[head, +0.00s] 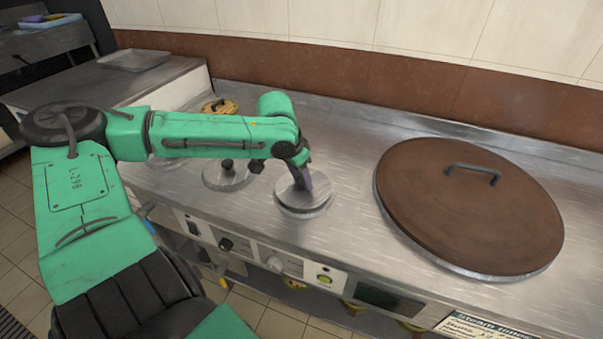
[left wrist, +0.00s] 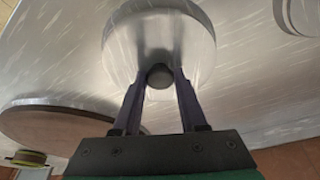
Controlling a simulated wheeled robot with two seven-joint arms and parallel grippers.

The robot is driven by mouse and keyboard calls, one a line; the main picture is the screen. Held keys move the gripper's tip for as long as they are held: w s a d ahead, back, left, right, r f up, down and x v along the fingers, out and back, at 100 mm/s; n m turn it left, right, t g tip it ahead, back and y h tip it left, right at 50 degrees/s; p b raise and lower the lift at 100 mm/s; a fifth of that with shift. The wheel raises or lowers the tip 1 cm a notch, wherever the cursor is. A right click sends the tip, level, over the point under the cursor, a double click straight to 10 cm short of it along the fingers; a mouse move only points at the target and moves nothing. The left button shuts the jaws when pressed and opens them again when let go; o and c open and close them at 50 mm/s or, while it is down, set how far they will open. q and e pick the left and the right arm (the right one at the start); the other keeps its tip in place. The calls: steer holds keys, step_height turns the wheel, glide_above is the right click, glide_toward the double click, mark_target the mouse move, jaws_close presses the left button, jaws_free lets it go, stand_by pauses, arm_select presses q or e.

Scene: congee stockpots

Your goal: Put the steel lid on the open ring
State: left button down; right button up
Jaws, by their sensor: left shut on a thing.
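The steel lid (head: 288,193) is a round, shiny disc with a dark knob, in the middle of the steel counter in the head view. My left gripper (head: 305,184) comes down on it from above. In the left wrist view, my left gripper (left wrist: 160,76) has its two purple fingers shut on the knob of the steel lid (left wrist: 158,32). The lid looks about level. A round rim shows just below the lid in the head view; I cannot tell if the lid touches it. No open ring shows clearly; the lid may hide it. My right gripper is not in view.
Another steel lid (head: 228,177) with a black knob lies left of the held one. A large brown lid (head: 465,210) covers the right side. Knobs and a panel (head: 275,264) line the front edge.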

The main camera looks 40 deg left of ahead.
mark_target(297, 191)
arm_select(q)
steer(key=shift+f+b, duration=0.45)
steer(key=shift+f, duration=0.2)
steer(key=c, duration=0.7)
jaws_free()
steer(key=shift+c, duration=0.2)
steer(key=shift+r, duration=0.1)
steer(key=p+v, duration=0.2)
steer(key=p, duration=0.2)
steer(key=shift+r, duration=0.2)
steer(key=p+v, duration=0.3)
steer(key=p, duration=0.5)
steer(key=shift+s+r+p, duration=0.1)
steer(key=shift+r+p, duration=0.25)
steer(key=shift+p, duration=0.05)
steer(key=p+v, duration=0.5)
steer(key=p, duration=0.4)
steer(key=shift+f, duration=0.1)
